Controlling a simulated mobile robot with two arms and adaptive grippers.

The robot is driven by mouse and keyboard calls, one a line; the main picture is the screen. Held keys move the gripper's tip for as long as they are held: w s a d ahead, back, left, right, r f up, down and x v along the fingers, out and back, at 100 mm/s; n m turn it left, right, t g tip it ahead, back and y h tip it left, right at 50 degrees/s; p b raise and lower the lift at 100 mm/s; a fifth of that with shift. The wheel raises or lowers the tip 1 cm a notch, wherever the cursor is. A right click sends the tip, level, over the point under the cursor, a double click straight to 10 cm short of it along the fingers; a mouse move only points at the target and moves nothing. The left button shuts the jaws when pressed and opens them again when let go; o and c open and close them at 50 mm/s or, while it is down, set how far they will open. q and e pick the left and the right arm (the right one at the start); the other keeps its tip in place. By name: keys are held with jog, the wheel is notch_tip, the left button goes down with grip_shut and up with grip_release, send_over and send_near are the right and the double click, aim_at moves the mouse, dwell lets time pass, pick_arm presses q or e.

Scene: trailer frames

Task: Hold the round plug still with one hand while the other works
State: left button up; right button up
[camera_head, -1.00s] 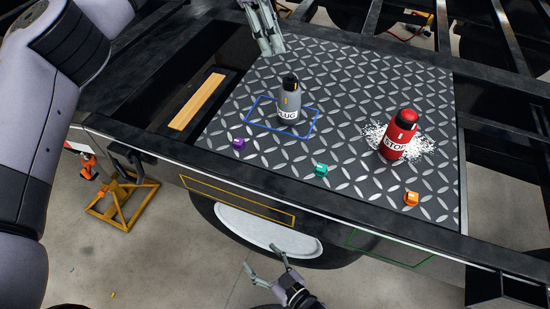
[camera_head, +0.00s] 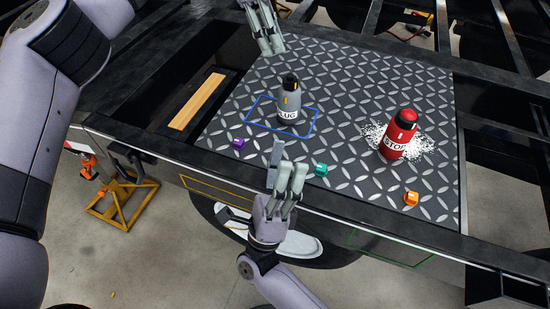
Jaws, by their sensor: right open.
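The round plug (camera_head: 289,100) is a grey cylinder with a dark top and a white label reading "LUG" in the visible part. It stands upright inside a blue outline (camera_head: 313,127) on the diamond-plate deck (camera_head: 345,85). My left gripper (camera_head: 271,50) is above the deck's far left edge, behind the plug and apart from it; whether its fingers are apart is unclear. My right gripper (camera_head: 287,160) is open and empty at the deck's near edge, in front of the plug and not touching it.
A red bottle labelled "STOP" (camera_head: 398,138) stands on a white patch at the right. Purple (camera_head: 239,143), teal (camera_head: 321,170) and orange (camera_head: 411,198) blocks lie along the near side. A wooden bar (camera_head: 198,100) lies in a recess at left.

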aim_at(287, 111)
jog(key=w+f+m+g, duration=0.1)
jog(key=m+g, duration=0.1)
jog(key=w+d+f+m+g, duration=0.1)
jog(key=w+m+g, duration=0.1)
jog(key=w+d+f+m+g+y, duration=0.1)
jog(key=shift+w+d+f+m+g, duration=0.1)
jog(key=shift+w+f+m+g, duration=0.05)
jog(key=shift+w+m+g, duration=0.2)
jog(key=a+f+m+g+y, duration=0.1)
jog(key=f+y, duration=0.1)
jog(key=w+a+f+m+g+y, duration=0.1)
jog(key=a+f+m+g+y, duration=0.1)
jog(key=shift+w+y, duration=0.15)
jog(key=shift+y, duration=0.25)
jog(key=shift+a+f+m+g+y, duration=0.2)
jog(key=shift+a+m+g+y, duration=0.25)
jog(key=shift+y, duration=0.05)
jog(key=w, duration=0.5)
jog(key=w+d, duration=0.1)
jog(key=w, duration=0.5)
jog(key=w+d, duration=0.1)
jog(key=w, duration=0.5)
jog(key=shift+w+d, duration=0.1)
jog(key=shift+d, duration=0.05)
jog(key=shift+c, duration=0.3)
jog(key=c, duration=1.3)
